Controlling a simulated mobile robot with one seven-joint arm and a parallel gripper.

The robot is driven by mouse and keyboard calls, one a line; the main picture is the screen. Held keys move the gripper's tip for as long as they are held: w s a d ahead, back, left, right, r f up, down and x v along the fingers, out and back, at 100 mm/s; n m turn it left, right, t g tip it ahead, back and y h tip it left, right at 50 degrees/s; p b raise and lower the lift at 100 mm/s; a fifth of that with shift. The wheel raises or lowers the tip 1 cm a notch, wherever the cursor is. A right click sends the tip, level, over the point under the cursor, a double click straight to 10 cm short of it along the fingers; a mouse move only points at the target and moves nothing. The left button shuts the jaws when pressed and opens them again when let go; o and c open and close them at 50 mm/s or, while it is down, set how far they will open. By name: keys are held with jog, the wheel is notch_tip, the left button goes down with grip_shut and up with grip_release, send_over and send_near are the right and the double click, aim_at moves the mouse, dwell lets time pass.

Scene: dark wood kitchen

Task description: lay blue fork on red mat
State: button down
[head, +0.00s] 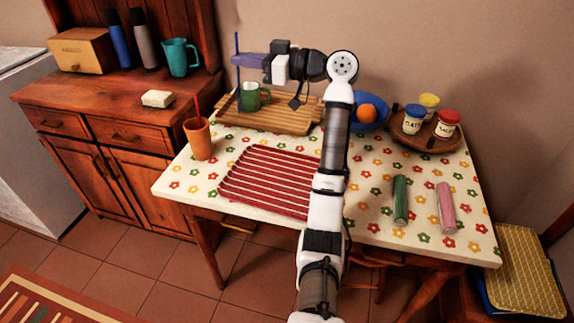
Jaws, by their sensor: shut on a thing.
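The blue fork (238,92) is a thin upright shape in the head view, at the far left part of the table. My gripper (238,60) is shut on it, with the fork showing above and below the fingers. Its lower end appears beside the left side of a green mug (248,100); I cannot tell whether they touch. The red mat (262,176), with pale stripes, lies flat on the table in front of the wooden tray. My arm hides the mat's right edge.
The slatted wooden tray (285,118) bears the mug. An orange cup (199,142) with a red utensil stands left of the mat. A blue bowl (373,127), a round tray of jars (413,142), a green roll (401,200) and a pink roll (446,208) are to the right.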

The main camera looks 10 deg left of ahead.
notch_tip(320, 180, down, 20)
jog(key=p, duration=0.3)
jog(key=shift+r, duration=0.1)
jog(key=c, duration=1.6)
grip_release()
jog(key=shift+p, duration=0.3)
